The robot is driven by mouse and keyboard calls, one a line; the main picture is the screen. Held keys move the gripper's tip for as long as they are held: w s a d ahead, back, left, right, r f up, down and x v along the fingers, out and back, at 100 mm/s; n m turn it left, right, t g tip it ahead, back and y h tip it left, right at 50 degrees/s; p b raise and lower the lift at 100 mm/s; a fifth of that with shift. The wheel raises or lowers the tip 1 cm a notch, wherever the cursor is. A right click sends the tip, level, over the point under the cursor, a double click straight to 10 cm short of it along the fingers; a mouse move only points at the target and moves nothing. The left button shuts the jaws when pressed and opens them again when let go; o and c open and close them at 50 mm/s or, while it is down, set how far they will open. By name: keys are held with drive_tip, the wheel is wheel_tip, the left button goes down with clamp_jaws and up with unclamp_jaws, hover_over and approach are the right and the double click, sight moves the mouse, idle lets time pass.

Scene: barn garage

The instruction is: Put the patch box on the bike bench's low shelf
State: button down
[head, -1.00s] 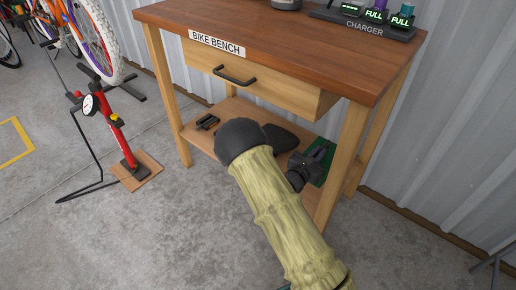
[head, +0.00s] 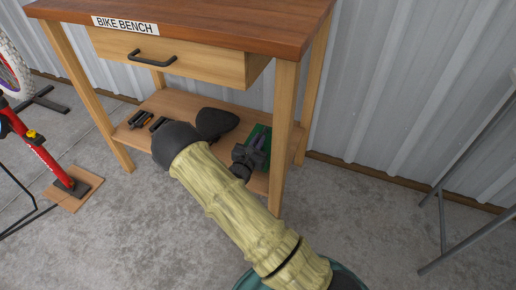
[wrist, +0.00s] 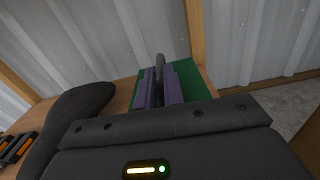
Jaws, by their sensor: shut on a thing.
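A flat green thing, which I take to be the patch box (head: 264,134), is at the right end of the bike bench's low shelf (head: 170,103), behind the front right leg. It also shows in the wrist view (wrist: 196,84). My gripper (head: 258,143) is over it, with its two purple fingers closed around an upright grey piece (wrist: 160,65) that stands up from the green surface. The fingers and dark gripper body hide much of the box. I cannot tell whether its underside rests on the shelf.
A black saddle (head: 215,122) and small black-and-orange items (head: 140,120) lie on the shelf, left of the box. A closed drawer (head: 170,62) is above. A red pump (head: 42,150) stands at left. Grey metal legs (head: 440,215) stand at right; the floor between is clear.

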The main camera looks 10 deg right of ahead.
wheel_tip(320, 180, down, 3)
drive_tip(key=shift+r+b, duration=0.1)
drive_tip(key=shift+b, duration=0.35)
drive_tip(key=shift+r, duration=0.1)
drive_tip(key=c, duration=1.9)
unclamp_jaws()
drive_tip(key=shift+c, duration=0.2)
drive_tip(key=o, duration=0.4)
